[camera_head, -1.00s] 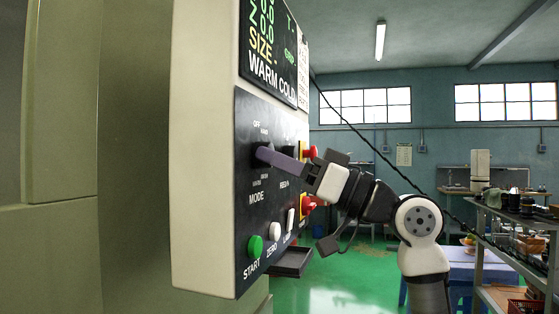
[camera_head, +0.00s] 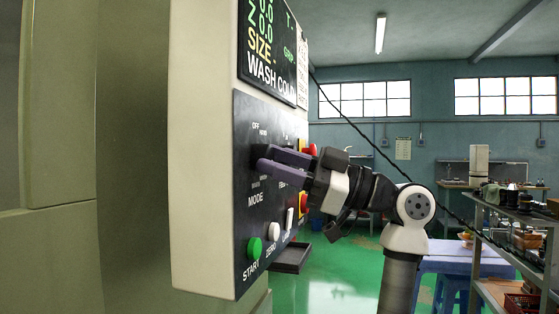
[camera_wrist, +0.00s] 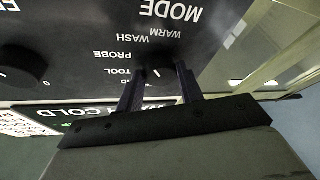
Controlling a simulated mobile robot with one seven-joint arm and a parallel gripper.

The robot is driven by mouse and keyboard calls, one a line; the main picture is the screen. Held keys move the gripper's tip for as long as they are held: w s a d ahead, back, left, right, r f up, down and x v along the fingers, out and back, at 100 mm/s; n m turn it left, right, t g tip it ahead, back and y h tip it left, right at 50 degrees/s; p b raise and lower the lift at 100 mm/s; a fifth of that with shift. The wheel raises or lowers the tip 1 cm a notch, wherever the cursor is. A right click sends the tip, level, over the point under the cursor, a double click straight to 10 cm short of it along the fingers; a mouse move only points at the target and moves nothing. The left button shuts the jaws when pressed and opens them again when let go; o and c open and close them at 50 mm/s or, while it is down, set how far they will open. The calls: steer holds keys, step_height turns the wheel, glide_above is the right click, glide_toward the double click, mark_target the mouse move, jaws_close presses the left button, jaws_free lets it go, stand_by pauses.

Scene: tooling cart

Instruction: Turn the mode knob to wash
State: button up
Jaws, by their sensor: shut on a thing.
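The mode knob (camera_wrist: 157,77) is a round black dial on the black control panel (camera_head: 245,200). In the wrist view it sits between the two dark fingers of my gripper (camera_wrist: 159,72), which is shut on it. The labels MODE, WARM, WASH, PROBE and TOOL show around it, upside down. In the head view my gripper (camera_head: 262,159) reaches the panel from the right, and its purple fingers, one above the other, hide most of the knob. The display (camera_head: 272,50) above the panel reads WASH COLD in its bottom line.
A second black knob (camera_wrist: 22,66) is beside the mode knob in the wrist view. A green START button (camera_head: 254,248), a white ZERO button (camera_head: 274,231) and red buttons are on the panel. A small dark tray (camera_head: 292,258) juts out below. A loaded shelf (camera_head: 500,220) stands far right.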

stand_by(0.4)
steer(key=o, duration=1)
steer(key=shift+d, duration=0.1)
steer(key=b+v, duration=0.3)
steer(key=v, duration=1)
steer(key=shift+d+f, duration=0.2)
steer(key=shift+d, duration=0.15)
